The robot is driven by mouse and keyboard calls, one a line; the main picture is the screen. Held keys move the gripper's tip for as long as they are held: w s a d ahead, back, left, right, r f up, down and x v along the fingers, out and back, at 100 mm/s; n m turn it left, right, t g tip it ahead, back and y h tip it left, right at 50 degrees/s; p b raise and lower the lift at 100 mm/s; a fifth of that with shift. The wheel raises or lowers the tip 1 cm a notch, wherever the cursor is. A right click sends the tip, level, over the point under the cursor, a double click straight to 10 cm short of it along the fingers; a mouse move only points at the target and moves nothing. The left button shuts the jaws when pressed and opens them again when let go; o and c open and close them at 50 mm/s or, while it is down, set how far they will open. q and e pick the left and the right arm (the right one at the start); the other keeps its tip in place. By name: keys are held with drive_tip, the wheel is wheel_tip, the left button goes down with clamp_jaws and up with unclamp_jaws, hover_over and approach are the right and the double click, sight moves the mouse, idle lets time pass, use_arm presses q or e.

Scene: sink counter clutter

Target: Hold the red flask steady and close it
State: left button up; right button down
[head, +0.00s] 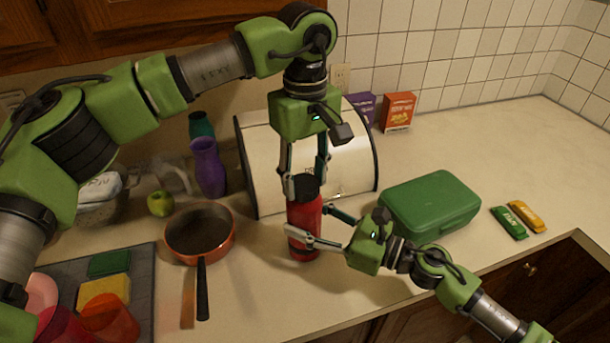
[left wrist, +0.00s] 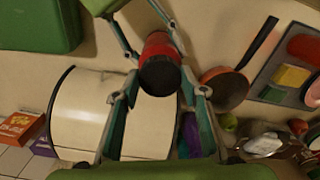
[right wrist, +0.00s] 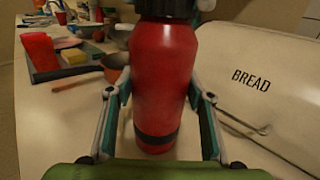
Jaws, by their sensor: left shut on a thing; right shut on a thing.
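The red flask (head: 304,226) stands upright on the counter in front of the bread box; it also shows in the right wrist view (right wrist: 163,85) and from above in the left wrist view (left wrist: 160,44). Its black lid (head: 306,186) sits at the top of the flask, and it is seen end-on in the left wrist view (left wrist: 160,76). My left gripper (head: 305,188) points down from above and is shut on the lid. My right gripper (head: 308,225) comes in from the right and is shut around the flask's body. Whether the lid is fully seated cannot be told.
The cream bread box (head: 270,145) stands close behind the flask. A copper pan (head: 200,234) is to the left, with its handle towards the front. A green box (head: 430,204) and two small packets (head: 509,223) are to the right.

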use_arm(q)
drive_tip(key=m, duration=0.3)
drive_tip(key=shift+m, duration=0.3)
drive_tip(key=m, duration=0.9)
drive_tip(key=shift+a, duration=0.1)
drive_tip(key=m, duration=0.4)
drive_tip(key=shift+w, duration=0.1)
drive_tip(key=o, duration=0.8)
drive_tip(key=shift+r, duration=0.1)
